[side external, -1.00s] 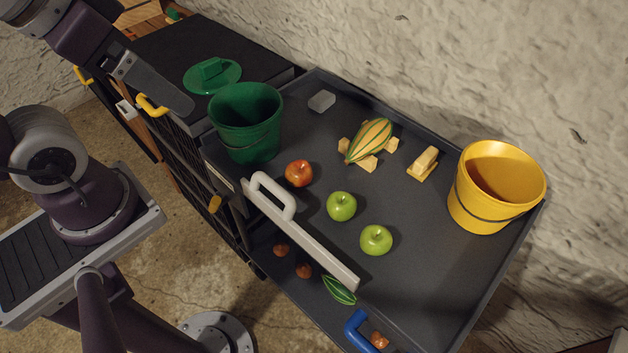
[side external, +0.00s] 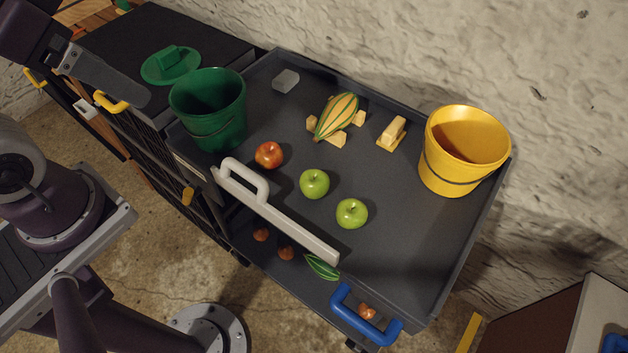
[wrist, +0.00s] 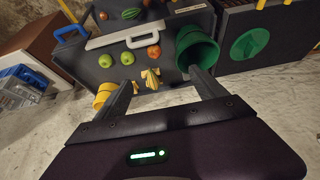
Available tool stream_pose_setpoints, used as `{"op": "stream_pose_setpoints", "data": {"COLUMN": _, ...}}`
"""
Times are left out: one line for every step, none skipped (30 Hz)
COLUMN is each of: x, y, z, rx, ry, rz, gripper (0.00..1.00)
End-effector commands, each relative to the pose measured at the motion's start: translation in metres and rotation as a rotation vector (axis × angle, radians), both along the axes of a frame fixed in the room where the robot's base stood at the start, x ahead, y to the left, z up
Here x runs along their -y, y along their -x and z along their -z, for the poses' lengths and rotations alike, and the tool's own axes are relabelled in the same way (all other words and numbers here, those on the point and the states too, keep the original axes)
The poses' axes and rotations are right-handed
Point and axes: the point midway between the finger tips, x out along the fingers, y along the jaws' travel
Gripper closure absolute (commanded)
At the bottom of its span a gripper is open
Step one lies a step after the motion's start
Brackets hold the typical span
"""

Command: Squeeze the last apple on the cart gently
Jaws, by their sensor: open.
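The dark grey cart tray (side external: 400,255) holds a red apple (side external: 269,155), a green apple (side external: 314,184) and another green apple (side external: 351,213), spaced apart in a slanting row. The red one lies nearest the green bucket, with the second green one at the other end. The wrist view also shows the red apple (wrist: 153,51) and the two green ones (wrist: 127,58) (wrist: 105,60). My gripper (wrist: 160,78) is open and empty, its two fingers spread. In the side view a grey finger shows at upper left, apart from the apples.
A green bucket (side external: 208,110) and a yellow bucket (side external: 465,150) stand at opposite ends of the tray. A striped gourd (side external: 337,115) and yellow blocks (side external: 392,132) lie behind the apples. A white handle (side external: 280,215) runs along the front; a blue handle (side external: 365,322) is lower right.

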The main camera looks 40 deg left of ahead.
Motion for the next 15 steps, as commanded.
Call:
{"op": "stream_pose_setpoints", "data": {"x": 0.000, "y": 0.000, "z": 0.000, "rx": 0.000, "ry": 0.000, "rz": 0.000, "gripper": 0.19}}
{"op": "stream_pose_setpoints", "data": {"x": 0.000, "y": 0.000, "z": 0.000, "rx": 0.000, "ry": 0.000, "rz": 0.000, "gripper": 0.19}}
{"op": "stream_pose_setpoints", "data": {"x": 0.000, "y": 0.000, "z": 0.000, "rx": 0.000, "ry": 0.000, "rz": 0.000, "gripper": 0.19}}
{"op": "stream_pose_setpoints", "data": {"x": 0.000, "y": 0.000, "z": 0.000, "rx": 0.000, "ry": 0.000, "rz": 0.000, "gripper": 0.19}}
{"op": "stream_pose_setpoints", "data": {"x": 0.000, "y": 0.000, "z": 0.000, "rx": 0.000, "ry": 0.000, "rz": 0.000, "gripper": 0.19}}
{"op": "stream_pose_setpoints", "data": {"x": 0.000, "y": 0.000, "z": 0.000, "rx": 0.000, "ry": 0.000, "rz": 0.000, "gripper": 0.19}}
{"op": "stream_pose_setpoints", "data": {"x": 0.000, "y": 0.000, "z": 0.000, "rx": 0.000, "ry": 0.000, "rz": 0.000, "gripper": 0.19}}
{"op": "stream_pose_setpoints", "data": {"x": 0.000, "y": 0.000, "z": 0.000, "rx": 0.000, "ry": 0.000, "rz": 0.000, "gripper": 0.19}}
{"op": "stream_pose_setpoints", "data": {"x": 0.000, "y": 0.000, "z": 0.000, "rx": 0.000, "ry": 0.000, "rz": 0.000, "gripper": 0.19}}
{"op": "stream_pose_setpoints", "data": {"x": 0.000, "y": 0.000, "z": 0.000, "rx": 0.000, "ry": 0.000, "rz": 0.000, "gripper": 0.19}}
{"op": "stream_pose_setpoints", "data": {"x": 0.000, "y": 0.000, "z": 0.000, "rx": 0.000, "ry": 0.000, "rz": 0.000, "gripper": 0.22}}
{"op": "stream_pose_setpoints", "data": {"x": 0.000, "y": -0.001, "z": 0.000, "rx": -0.002, "ry": -0.003, "rz": 0.006, "gripper": 0.22}}
{"op": "stream_pose_setpoints", "data": {"x": 0.001, "y": -0.003, "z": -0.001, "rx": -0.007, "ry": -0.010, "rz": 0.022, "gripper": 0.22}}
{"op": "stream_pose_setpoints", "data": {"x": 0.002, "y": -0.008, "z": -0.001, "rx": -0.017, "ry": -0.023, "rz": 0.049, "gripper": 0.22}}
{"op": "stream_pose_setpoints", "data": {"x": 0.003, "y": -0.017, "z": -0.001, "rx": -0.036, "ry": -0.050, "rz": 0.107, "gripper": 0.22}}
